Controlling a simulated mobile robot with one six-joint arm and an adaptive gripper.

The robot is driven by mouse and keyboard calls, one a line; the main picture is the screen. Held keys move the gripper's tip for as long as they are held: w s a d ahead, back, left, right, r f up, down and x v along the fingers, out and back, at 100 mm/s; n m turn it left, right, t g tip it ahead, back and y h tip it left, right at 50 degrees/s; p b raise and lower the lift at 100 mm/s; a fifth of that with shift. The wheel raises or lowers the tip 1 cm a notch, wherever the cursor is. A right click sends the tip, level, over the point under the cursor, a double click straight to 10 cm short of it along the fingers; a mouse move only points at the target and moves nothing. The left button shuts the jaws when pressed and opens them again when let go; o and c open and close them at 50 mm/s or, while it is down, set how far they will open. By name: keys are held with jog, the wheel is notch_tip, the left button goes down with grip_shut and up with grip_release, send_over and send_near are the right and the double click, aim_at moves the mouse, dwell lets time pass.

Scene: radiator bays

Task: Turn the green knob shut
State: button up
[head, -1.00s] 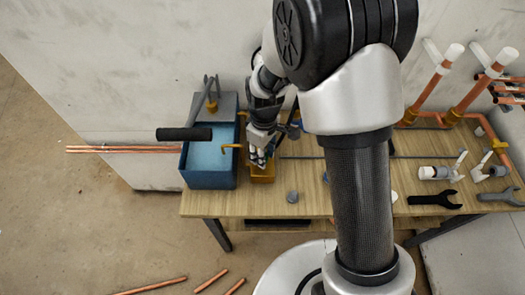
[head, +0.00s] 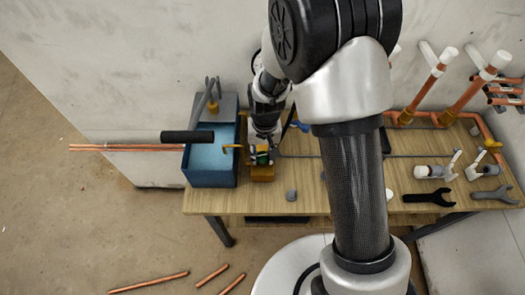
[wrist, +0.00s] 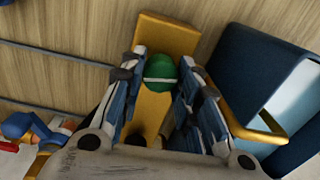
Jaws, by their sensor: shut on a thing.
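The green knob (wrist: 161,77) has a white stripe across it and sits over a yellow-brown block (wrist: 165,35) in the wrist view. In the head view, a small patch of the knob (head: 262,159) shows at the end of my gripper, above the block (head: 262,174) on the bench. My gripper (wrist: 163,86) has one finger on each side of the knob and is shut on it. The fingers hide the knob's sides and parts of the block.
A blue tub (head: 209,174) of pale liquid stands close to the left of the block, with a brass spout (head: 231,147) at its rim. A small grey cylinder (head: 291,195) lies to the right. Wrenches (head: 430,197) and copper pipes lie farther right.

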aim_at(264, 156)
jog(key=shift+m, duration=1.2)
jog(key=shift+p, duration=0.3)
jog(key=o, duration=1.1)
jog(key=shift+r, duration=0.1)
jog(key=r, duration=1.1)
jog(key=shift+d+r, duration=0.2)
jog(key=shift+r, duration=0.2)
